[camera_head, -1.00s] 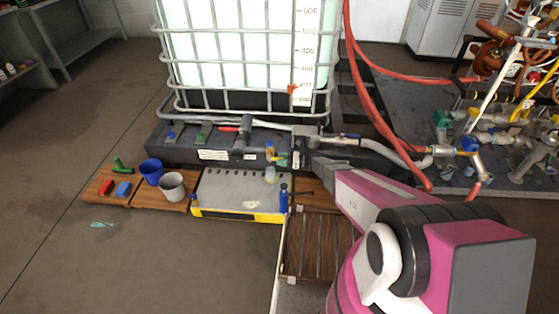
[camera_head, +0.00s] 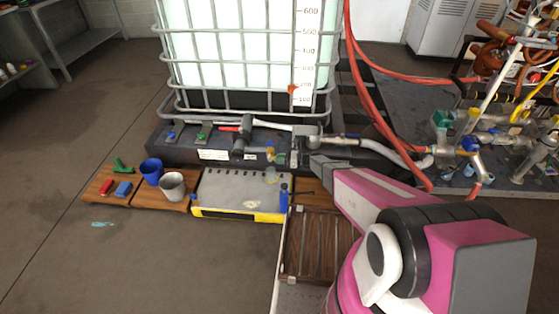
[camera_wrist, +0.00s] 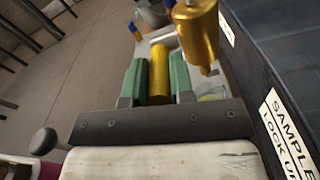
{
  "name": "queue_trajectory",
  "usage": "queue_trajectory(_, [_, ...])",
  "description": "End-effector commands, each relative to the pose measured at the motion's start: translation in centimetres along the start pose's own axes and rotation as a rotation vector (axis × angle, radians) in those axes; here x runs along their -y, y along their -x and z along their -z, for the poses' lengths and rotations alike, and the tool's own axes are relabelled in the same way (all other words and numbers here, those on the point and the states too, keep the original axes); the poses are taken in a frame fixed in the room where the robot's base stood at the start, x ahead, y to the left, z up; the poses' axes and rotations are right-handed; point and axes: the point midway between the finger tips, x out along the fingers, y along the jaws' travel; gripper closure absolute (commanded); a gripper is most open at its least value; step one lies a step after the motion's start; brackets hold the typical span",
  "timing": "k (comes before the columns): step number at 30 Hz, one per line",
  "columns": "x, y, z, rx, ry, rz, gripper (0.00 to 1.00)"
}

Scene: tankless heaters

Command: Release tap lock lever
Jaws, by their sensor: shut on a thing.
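In the wrist view a brass-yellow cylindrical lever (camera_wrist: 159,72) sits between the two green finger pads of my gripper (camera_wrist: 159,82), which is shut on it. A larger gold tap body (camera_wrist: 197,25) hangs just right of the lever. Whether the lever is locked or released cannot be told. In the head view my gripper (camera_head: 284,158) is small at the front of the black tank base, with the tap (camera_head: 269,156) just left of it. My pink arm hides part of the area to the right.
A clear beaker (camera_head: 270,176) stands below the tap on the yellow-edged grey tray (camera_head: 225,192). A blue bottle (camera_head: 283,197) stands at the tray's right side.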

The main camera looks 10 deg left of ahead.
Motion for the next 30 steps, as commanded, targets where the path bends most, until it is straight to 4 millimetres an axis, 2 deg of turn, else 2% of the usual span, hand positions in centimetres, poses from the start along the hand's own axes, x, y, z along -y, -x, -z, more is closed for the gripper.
queue_trajectory(21, [-0.6,-0.6,-2.6,-0.483,0.003,0.096,1.00])
queue_trajectory(30, [-0.6,-0.9,-3.0,-0.587,0.001,0.116,1.00])
